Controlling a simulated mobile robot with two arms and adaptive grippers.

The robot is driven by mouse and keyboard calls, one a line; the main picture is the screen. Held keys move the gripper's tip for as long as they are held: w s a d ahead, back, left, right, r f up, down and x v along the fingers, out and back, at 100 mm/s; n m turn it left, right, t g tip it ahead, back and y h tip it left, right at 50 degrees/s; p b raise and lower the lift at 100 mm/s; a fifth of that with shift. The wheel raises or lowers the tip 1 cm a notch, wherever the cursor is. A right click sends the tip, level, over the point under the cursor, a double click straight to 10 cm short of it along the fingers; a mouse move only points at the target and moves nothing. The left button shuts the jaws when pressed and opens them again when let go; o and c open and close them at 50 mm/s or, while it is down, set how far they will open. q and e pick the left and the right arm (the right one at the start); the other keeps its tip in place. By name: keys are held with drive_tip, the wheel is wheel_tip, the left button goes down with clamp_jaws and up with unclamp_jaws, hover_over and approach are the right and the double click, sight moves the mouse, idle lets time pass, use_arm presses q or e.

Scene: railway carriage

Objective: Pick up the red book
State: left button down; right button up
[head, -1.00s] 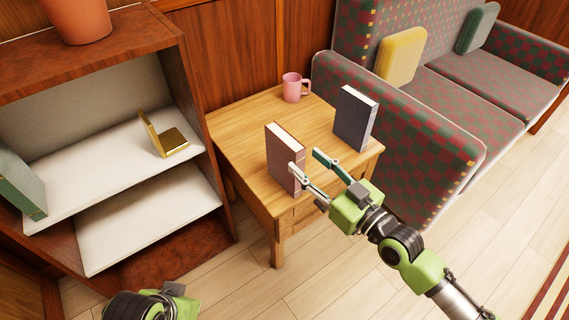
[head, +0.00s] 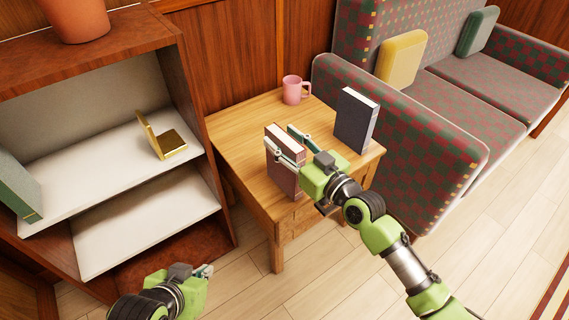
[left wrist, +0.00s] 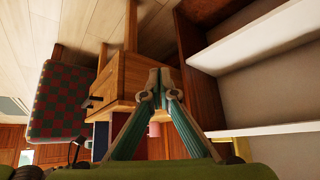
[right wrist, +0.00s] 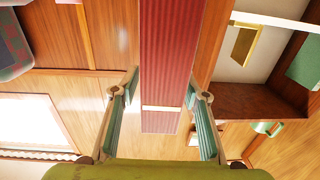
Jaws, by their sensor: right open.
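The red book (head: 284,181) stands upright near the front-left edge of the small wooden table (head: 240,146). My right gripper (head: 289,143) is open at the upper part of the book, with one finger on each side of it. In the right wrist view the book's red face (right wrist: 172,55) shows between the two spread fingers, with a gap on the left; the right finger is close to its edge. My left gripper (head: 207,271) is low in front of the shelf, empty, and its fingertips meet in the left wrist view (left wrist: 159,80).
A dark blue book (head: 356,120) stands at the table's right, and a pink mug (head: 294,90) is at the back. The shelf unit (head: 108,178) at left holds a gold object (head: 164,142) and a green book (head: 18,188). A checked bench (head: 420,130) borders the table.

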clamp_jaws()
drive_tip(key=shift+r, duration=0.1)
